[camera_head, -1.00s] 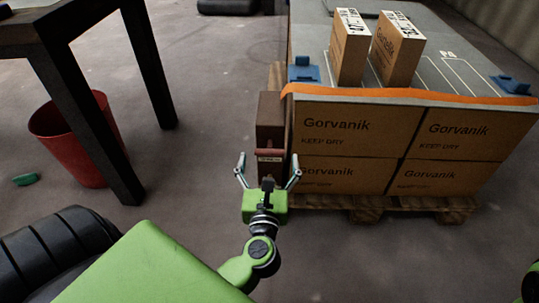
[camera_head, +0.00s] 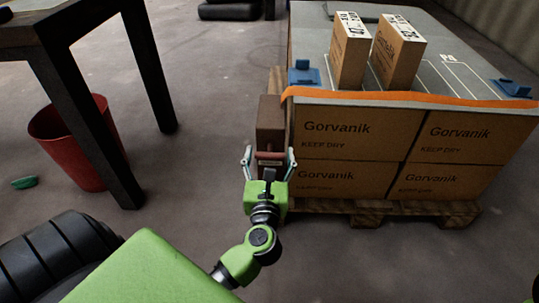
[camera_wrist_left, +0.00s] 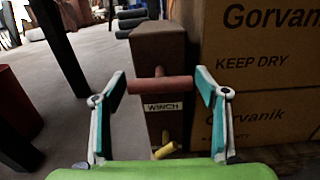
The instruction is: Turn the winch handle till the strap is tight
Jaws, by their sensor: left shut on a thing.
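The winch (camera_head: 270,117) is a brown upright box at the left front corner of the boxed load, and its WINCH label shows in the left wrist view (camera_wrist_left: 163,106). Its handle (camera_wrist_left: 148,85) is a red-brown crossbar, lying level on the front face. My left gripper (camera_head: 269,153) is shut on the handle, with one finger at each end of the bar. A short yellow peg (camera_wrist_left: 165,151) sits low on the winch's front. The orange strap (camera_head: 400,96) runs along the load's top front edge, with a slight sag. My right gripper is not in view.
Gorvanik cartons (camera_head: 335,132) stand on a wooden pallet (camera_head: 435,212), close to the winch's right. Two small boxes (camera_head: 350,50) and blue fittings (camera_head: 304,73) sit on top. A dark table (camera_head: 60,80) and red bin (camera_head: 60,150) are at left. Floor between is clear.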

